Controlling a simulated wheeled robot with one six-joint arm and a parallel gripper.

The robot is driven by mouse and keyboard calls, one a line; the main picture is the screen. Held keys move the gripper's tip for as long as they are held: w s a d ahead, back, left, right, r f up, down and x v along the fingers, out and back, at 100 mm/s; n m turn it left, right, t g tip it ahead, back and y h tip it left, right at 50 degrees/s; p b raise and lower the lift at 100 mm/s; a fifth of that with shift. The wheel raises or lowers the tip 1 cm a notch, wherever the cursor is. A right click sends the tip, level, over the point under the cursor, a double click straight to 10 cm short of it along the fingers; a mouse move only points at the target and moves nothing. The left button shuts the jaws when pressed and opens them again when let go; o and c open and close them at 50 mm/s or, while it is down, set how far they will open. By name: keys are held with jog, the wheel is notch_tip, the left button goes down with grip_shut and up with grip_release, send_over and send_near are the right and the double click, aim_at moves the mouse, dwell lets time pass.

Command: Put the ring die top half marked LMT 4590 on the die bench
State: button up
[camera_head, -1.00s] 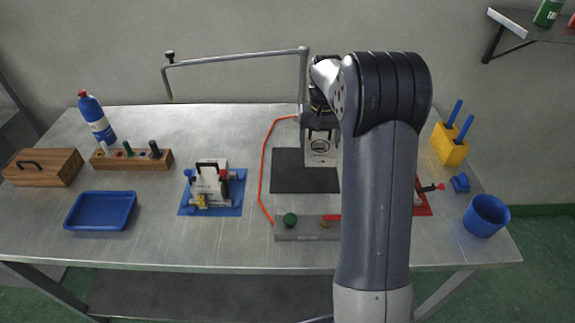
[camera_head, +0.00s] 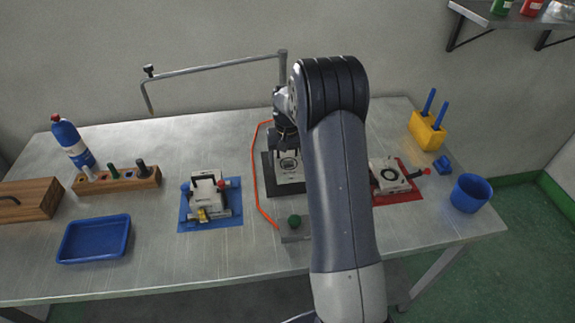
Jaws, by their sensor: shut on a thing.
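My gripper (camera_head: 286,143) is beyond my arm, pointing down over the black mat (camera_head: 267,177). It is shut on a pale die half with a dark round mark (camera_head: 290,166); any lettering is too small to read. I cannot tell whether this half touches the mat. On the red mat (camera_head: 408,193) lies another pale die half with a dark ring (camera_head: 397,178). The metal bench (camera_head: 155,270) carries all of these. My arm hides part of the middle.
An orange cable (camera_head: 256,185) runs left of the black mat to a grey control box with a green knob (camera_head: 294,222). A blue tray (camera_head: 94,239), wooden rack (camera_head: 118,180) and bottle (camera_head: 72,140) stand left. A blue cup (camera_head: 470,193) and yellow holder (camera_head: 427,131) stand right.

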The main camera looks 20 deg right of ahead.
aim_at(288, 162)
jog(key=shift+f+p, duration=0.3)
jog(key=shift+f, duration=1.5)
jog(key=shift+f, duration=0.2)
jog(key=o, duration=1.5)
jog(key=shift+r, duration=0.1)
notch_tip(288, 162, up, 12)
jog(key=shift+r+b, duration=0.1)
jog(key=shift+b, duration=0.6)
jog(key=shift+o, duration=0.4)
